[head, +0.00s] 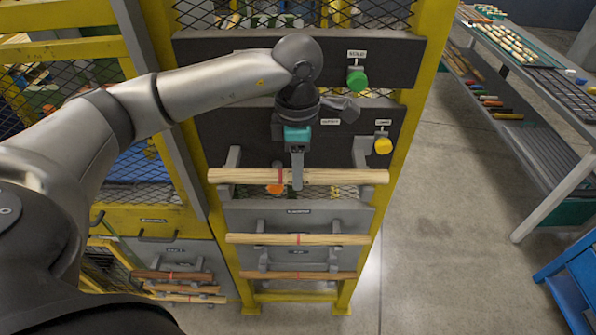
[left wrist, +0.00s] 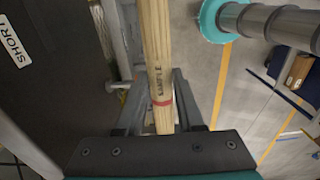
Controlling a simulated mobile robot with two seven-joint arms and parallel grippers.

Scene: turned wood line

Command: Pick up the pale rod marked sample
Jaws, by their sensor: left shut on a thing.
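The pale rod (head: 345,177) lies level across the upper grey brackets on the dark panel, with a red band near its middle. In the left wrist view the rod (left wrist: 156,45) bears the word SAMPLE beside the red band. My left gripper (head: 297,180) is shut on this rod near the band, reaching it from above. In the left wrist view its two fingers stand on either side of the rod. I cannot tell whether the rod still touches both brackets. My right gripper is not in view.
Two more banded rods lie on lower brackets, a pale one (head: 330,240) and a browner one (head: 335,275). Green (head: 357,79) and yellow (head: 383,146) knobs stick out from the panels. Yellow posts (head: 411,110) frame the rack. Open floor (head: 455,220) lies to the right, before a shelf unit (head: 550,175).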

